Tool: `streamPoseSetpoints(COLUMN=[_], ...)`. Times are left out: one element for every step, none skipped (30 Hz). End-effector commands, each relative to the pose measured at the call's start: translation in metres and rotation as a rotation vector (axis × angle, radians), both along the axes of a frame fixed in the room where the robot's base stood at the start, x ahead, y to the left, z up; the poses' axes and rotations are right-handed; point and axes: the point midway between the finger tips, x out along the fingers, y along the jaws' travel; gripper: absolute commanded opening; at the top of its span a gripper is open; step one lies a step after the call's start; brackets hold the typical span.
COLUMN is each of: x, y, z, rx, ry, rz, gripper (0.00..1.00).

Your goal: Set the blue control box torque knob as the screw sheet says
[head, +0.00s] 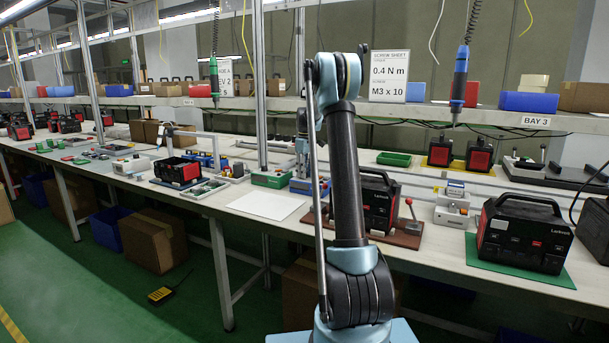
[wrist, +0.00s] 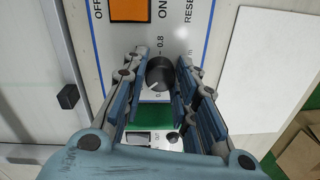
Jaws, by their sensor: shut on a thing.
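The screw sheet (head: 389,76) hangs above the bench and reads 0.4 N m, M3 x 10. The blue-edged control box (head: 305,187) stands on the bench, partly hidden by my arm. In the wrist view its pale panel (wrist: 201,20) has a blue border line, an orange switch (wrist: 129,9) and ON, OFF and RESET lettering. The black torque knob (wrist: 160,74) sits between my fingertips, beside a printed 0.8. A pale mark seems to show at its lower left; the exact setting is unclear. My gripper (wrist: 161,69) is shut on the knob.
A green box (head: 272,178) stands just left of the control box. A white sheet (head: 265,205) lies in front. Black-and-red Lantrock units (head: 522,234) stand to the right. A shelf with cartons runs above the bench.

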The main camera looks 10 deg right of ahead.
Motion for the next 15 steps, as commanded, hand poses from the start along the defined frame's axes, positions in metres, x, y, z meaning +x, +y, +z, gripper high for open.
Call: streamPoseSetpoints(x=[-0.0016, -0.0016, -0.0016, -0.0016, -0.0015, -0.0014, -0.0015, -0.0014, -0.0014, -0.0014, -0.0014, -0.0013, -0.0011, -0.0010, -0.0009], y=[-0.0001, -0.0001, -0.0001, -0.0001, -0.0001, -0.0001, -0.0001, -0.0001, -0.0001, -0.0001, -0.0001, -0.0001, -0.0001, -0.0001, -0.0001], z=[-0.0003, -0.0003, -0.0003, -0.0003, -0.0004, -0.0004, -0.0004, -0.0004, -0.0004, -0.0004, -0.0003, -0.0003, -0.0003, -0.0003, -0.0002], rx=[-0.001, -0.001, -0.001, -0.001, -0.001, -0.001, -0.001, -0.001, -0.001, -0.001, 0.000, 0.000, 0.000, 0.000, 0.000], ry=[0.004, 0.004, 0.004, 0.004, 0.004, 0.004, 0.004, 0.004, 0.004, 0.004, 0.003, 0.003, 0.003, 0.003, 0.003], rz=[0.000, 0.000, 0.000, 0.000, 0.000, 0.000, 0.000, 0.000, 0.000, -0.001, -0.001, -0.001, -0.001, -0.001, -0.001], gripper=[0.03, 0.03, 0.03, 0.03, 0.03, 0.03, 0.03, 0.03, 0.03, 0.03, 0.33, 0.42, 0.47, 0.47, 0.47])
